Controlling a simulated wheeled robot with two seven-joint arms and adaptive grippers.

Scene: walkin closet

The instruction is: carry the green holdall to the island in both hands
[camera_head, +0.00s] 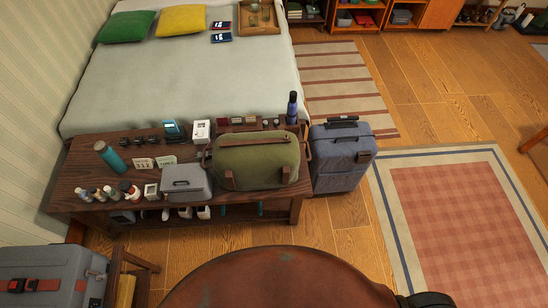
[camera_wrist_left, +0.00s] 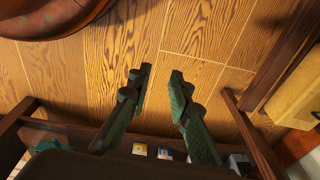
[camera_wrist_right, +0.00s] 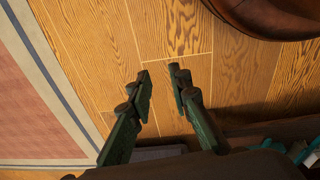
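The green holdall (camera_head: 256,162) stands upright on a dark wooden bench (camera_head: 80,160) at the foot of a bed. It has brown straps at its front and brown handles at its two ends. Neither gripper shows in the head view. My left gripper (camera_wrist_left: 160,77) shows in the left wrist view with its dark green fingers apart, nothing between them and wooden floor behind. My right gripper (camera_wrist_right: 160,77) shows in the right wrist view, also with its fingers apart and empty over the floor. The holdall is not clear in either wrist view. I cannot make out the island.
A blue-grey suitcase (camera_head: 340,157) stands close at the bench's right end. A grey case (camera_head: 186,183), a teal bottle (camera_head: 108,155) and a dark blue bottle (camera_head: 292,107) share the bench top. A checked rug (camera_head: 470,215) lies right. Wooden floor (camera_head: 345,235) is clear before the suitcase.

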